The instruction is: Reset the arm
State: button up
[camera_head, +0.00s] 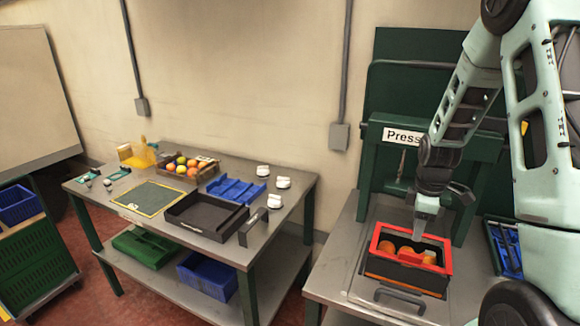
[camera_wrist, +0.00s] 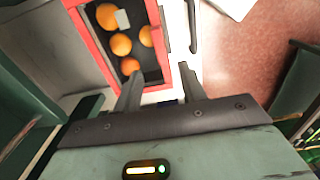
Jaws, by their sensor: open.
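Several oranges (camera_head: 405,253) lie in the box. In the wrist view my gripper (camera_wrist: 160,88) has its two fingers apart with nothing between them. The same box shows there beyond the fingers, with its red rim (camera_wrist: 83,42) and several oranges (camera_wrist: 121,44) inside, partly cut off by the top edge.
The green press frame (camera_head: 385,135) stands behind the box. A grey handle (camera_head: 400,300) lies in front of it. The left table (camera_head: 235,245) holds a black tray (camera_head: 205,215), a blue divided tray (camera_head: 236,189) and a crate of fruit (camera_head: 190,168).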

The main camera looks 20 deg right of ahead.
jog(key=a+y+b, duration=0.1)
jog(key=a+b, duration=0.7)
jog(key=a, duration=1.8)
jog(key=s+a+f+b, duration=0.1)
jog(key=s+a+b, duration=0.4)
jog(key=s+a, duration=0.9)
jog(key=s, duration=0.3)
jog(key=shift+a+f+b, duration=0.25)
jog(key=shift+a+b, duration=0.05)
jog(key=shift+a, duration=0.1)
